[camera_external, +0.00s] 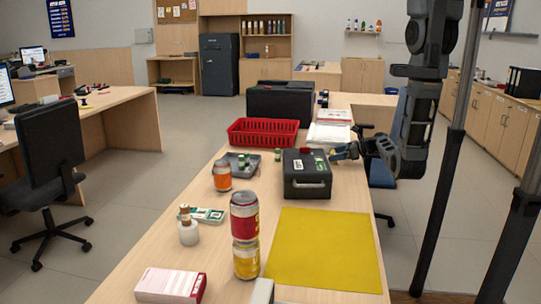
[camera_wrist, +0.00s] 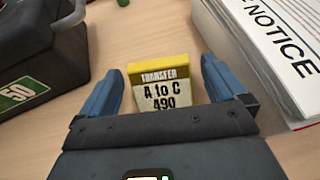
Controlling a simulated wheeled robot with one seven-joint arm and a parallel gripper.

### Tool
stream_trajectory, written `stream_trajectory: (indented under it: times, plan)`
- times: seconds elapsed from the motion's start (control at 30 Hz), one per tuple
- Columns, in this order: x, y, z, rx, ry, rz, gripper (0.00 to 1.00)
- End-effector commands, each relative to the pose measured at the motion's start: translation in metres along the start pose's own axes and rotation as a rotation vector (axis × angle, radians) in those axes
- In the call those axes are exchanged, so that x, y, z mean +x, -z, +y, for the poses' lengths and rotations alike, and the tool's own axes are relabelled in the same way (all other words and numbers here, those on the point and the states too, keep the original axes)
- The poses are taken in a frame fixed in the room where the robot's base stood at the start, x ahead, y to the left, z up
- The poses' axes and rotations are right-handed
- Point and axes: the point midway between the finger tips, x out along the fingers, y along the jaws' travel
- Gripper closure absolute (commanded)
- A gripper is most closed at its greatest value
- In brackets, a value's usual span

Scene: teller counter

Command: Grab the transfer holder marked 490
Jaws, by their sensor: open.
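The transfer holder (camera_wrist: 163,88) shows in the wrist view as a small yellow-topped block with a pale face reading "TRANSFER A to C 490". My gripper (camera_wrist: 160,68) is open, with one blue finger on each side of the holder and a visible gap on both sides. The lower part of the holder is hidden behind the gripper body. In the external view my gripper (camera_external: 338,153) is low over the counter, just right of the black cash box; I cannot make out the holder clearly there.
The black cash box (camera_external: 307,184) with a green 50 label stands close left of my gripper. A stack of notice papers (camera_wrist: 268,50) is close on the right. A red basket (camera_external: 262,132), cans (camera_external: 245,215) and a yellow mat (camera_external: 325,250) are also on the counter.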

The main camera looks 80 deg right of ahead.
Motion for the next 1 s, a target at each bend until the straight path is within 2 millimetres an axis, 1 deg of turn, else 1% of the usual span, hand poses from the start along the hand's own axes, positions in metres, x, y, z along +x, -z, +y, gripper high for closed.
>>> stream_trajectory:
  times: [0.1, 0.2, 0.47, 1.0]
  plan:
    - [0.016, -0.001, 0.000, 0.000, 0.000, 0.000, 0.02]
    - [0.025, -0.001, 0.000, -0.001, 0.000, 0.000, 0.02]
    - [0.027, 0.000, 0.000, -0.001, 0.002, 0.001, 0.02]
    - [0.027, 0.000, 0.000, -0.001, 0.001, 0.001, 0.53]
